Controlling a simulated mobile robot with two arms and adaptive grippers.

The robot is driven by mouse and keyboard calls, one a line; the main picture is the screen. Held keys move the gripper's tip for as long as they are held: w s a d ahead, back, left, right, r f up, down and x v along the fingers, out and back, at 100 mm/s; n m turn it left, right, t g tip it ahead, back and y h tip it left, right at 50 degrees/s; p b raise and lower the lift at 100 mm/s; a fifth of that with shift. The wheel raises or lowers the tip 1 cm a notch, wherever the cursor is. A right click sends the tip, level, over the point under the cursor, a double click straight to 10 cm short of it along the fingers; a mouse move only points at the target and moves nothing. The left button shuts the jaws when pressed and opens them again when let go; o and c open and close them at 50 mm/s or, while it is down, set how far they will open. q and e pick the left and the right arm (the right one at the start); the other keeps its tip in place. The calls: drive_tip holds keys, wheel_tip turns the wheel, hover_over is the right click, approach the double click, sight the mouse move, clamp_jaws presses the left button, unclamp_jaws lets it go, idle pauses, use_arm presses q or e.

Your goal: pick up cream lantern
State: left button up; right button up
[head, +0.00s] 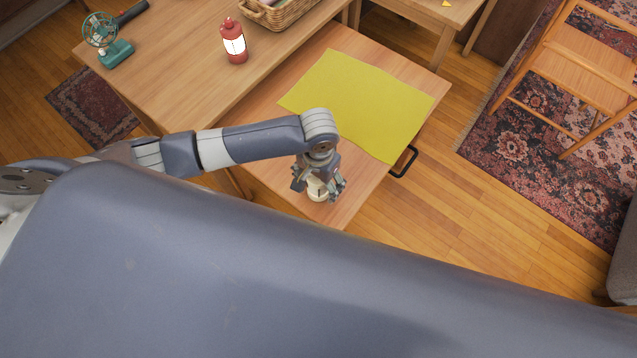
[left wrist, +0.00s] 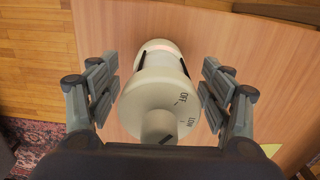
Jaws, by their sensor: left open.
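The cream lantern (left wrist: 157,90) stands between the two open fingers of my left gripper (left wrist: 160,95) in the left wrist view. Its round top knob faces the camera, with dark "OFF" and "LOW" markings. A gap shows on each side between finger and lantern. In the head view my left gripper (head: 319,187) points down over the cream lantern (head: 318,194) near the front edge of the lower wooden table, and largely hides it. My right gripper is not in view.
A yellow cloth (head: 362,100) lies on the lower table (head: 270,120) beside the gripper. A red lantern (head: 234,42), a teal fan (head: 107,40) and a wicker basket (head: 280,10) stand on the longer table (head: 170,60). A wooden chair (head: 585,70) is at right.

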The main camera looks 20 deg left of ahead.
use_arm(q)
drive_tip(key=shift+f, duration=0.2)
drive_tip(key=c, duration=1.4)
drive_tip(key=shift+r, duration=0.1)
